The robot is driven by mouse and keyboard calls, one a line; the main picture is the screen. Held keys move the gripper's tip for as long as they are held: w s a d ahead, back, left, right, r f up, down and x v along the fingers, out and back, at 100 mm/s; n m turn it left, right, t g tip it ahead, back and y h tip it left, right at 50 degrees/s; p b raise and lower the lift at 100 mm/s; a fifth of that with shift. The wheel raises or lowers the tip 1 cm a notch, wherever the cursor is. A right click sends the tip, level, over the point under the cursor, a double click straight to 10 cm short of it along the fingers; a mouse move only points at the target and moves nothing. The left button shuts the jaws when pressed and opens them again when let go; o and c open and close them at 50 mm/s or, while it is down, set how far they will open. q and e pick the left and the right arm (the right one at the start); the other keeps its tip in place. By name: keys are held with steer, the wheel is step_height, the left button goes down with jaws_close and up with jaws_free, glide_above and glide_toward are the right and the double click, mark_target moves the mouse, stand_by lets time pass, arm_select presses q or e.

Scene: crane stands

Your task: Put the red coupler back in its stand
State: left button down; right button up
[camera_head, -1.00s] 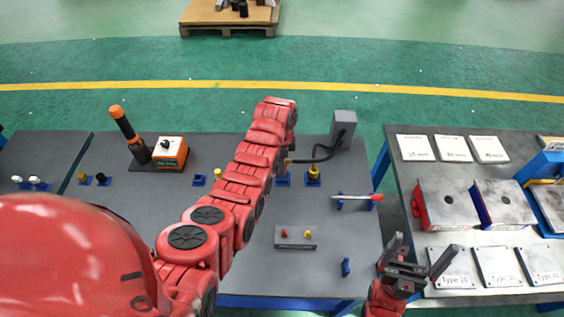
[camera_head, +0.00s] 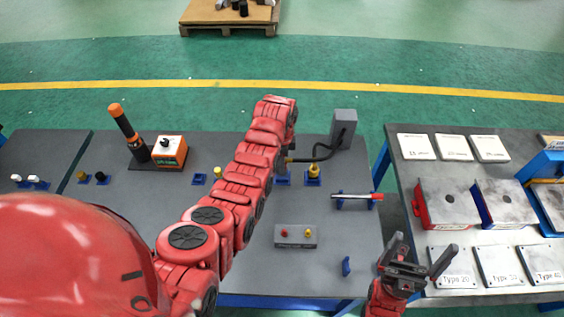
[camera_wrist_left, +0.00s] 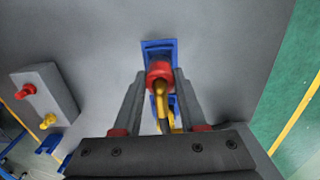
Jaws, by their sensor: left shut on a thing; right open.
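In the left wrist view, the red coupler (camera_wrist_left: 159,72) sits between the fingertips of my left gripper (camera_wrist_left: 159,85), which is shut on it. A blue stand (camera_wrist_left: 160,48) lies right by the coupler; whether the coupler is seated in it or just above it I cannot tell. In the head view, the blue stand (camera_head: 283,180) shows beside my left arm, and the arm largely hides the gripper and coupler. Another blue stand (camera_head: 313,181) to its right holds a yellow coupler (camera_head: 313,170). My right gripper (camera_head: 418,258) is open and empty near the gap between the tables.
A grey box with a hose (camera_head: 343,127) stands behind the stands. An orange device (camera_head: 170,152) is at the left. The right table (camera_head: 432,182) carries boxes and plates.

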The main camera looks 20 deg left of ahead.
arm_select(q)
steer(key=shift+f, duration=0.15)
stand_by(0.3)
steer(key=shift+f+b, duration=1.05)
steer(key=shift+f, duration=0.3)
steer(key=shift+c, duration=1.9)
jaws_free()
steer(key=shift+r+p, duration=1)
steer(key=shift+r, duration=1.6)
